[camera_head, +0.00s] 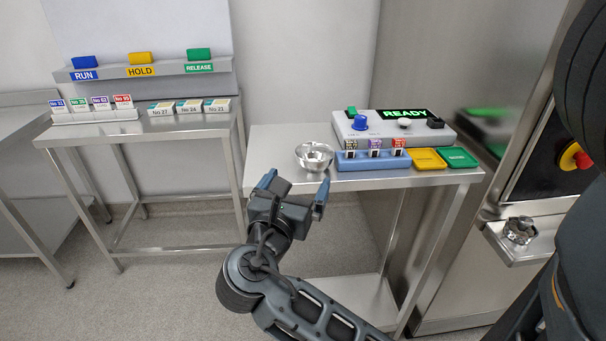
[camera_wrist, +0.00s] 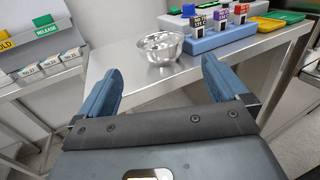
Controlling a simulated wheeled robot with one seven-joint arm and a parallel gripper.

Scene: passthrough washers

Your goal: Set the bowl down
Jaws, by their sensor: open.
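A shiny metal bowl (camera_head: 314,157) stands upright on the left part of the steel table (camera_head: 275,141), close to its front edge. The bowl also shows in the wrist view (camera_wrist: 160,47), beyond the fingertips. My gripper (camera_head: 295,190) is open and empty, in front of the table edge and below left of the bowl in the head view. In the wrist view the two blue fingers (camera_wrist: 164,75) are spread wide with a gap between them and the bowl. Nothing is between the fingers.
A blue rack (camera_head: 372,163) with several small labelled blocks stands right of the bowl. Behind it is a console (camera_head: 395,128) with a green READY display. Yellow (camera_head: 428,158) and green (camera_head: 459,157) trays lie farther right. A side table (camera_head: 190,126) with label cards stands left.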

